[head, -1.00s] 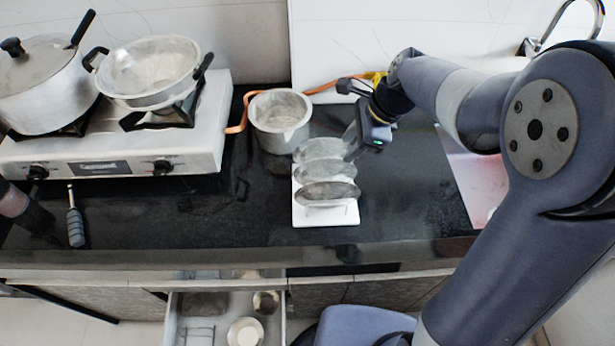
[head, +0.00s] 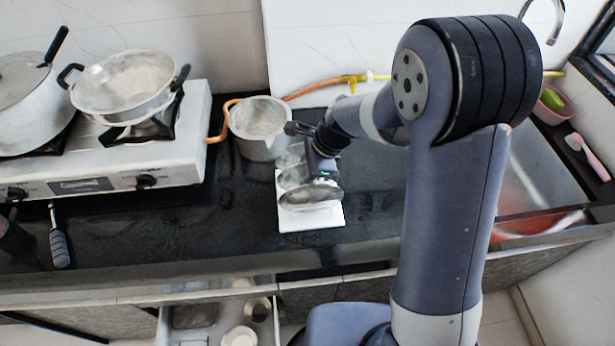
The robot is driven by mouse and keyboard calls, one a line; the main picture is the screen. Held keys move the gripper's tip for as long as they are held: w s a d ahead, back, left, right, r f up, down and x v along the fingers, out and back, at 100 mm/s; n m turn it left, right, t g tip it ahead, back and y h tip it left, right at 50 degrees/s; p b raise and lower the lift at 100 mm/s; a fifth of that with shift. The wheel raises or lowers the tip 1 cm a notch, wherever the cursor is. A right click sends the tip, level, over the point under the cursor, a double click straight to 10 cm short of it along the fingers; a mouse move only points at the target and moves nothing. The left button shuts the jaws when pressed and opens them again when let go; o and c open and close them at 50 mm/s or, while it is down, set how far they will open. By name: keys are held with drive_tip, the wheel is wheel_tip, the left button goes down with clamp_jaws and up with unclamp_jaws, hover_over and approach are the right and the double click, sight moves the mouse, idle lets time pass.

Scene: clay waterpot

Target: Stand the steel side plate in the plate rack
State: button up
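The white plate rack (head: 312,220) stands on the black counter. Several grey round plates show at it, upright or leaning in a row. The front plate (head: 308,197) shows most fully. A middle plate (head: 291,178) and a rear plate (head: 290,156) are partly covered by my gripper. I cannot tell which one is the steel side plate. My gripper (head: 321,168) is over the right side of the rack, just behind the front plate's top edge. Its fingers are hidden by its own body and the plates, so I cannot tell whether it holds a plate.
A grey pot (head: 262,125) stands close behind the rack. A gas stove (head: 110,160) with pans is at left. An orange hose (head: 320,88) runs behind. The sink (head: 540,180) is at right. A drawer (head: 220,315) is open below.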

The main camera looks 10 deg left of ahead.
drive_tip(key=shift+c, duration=0.5)
clamp_jaws()
drive_tip(key=shift+r, duration=0.1)
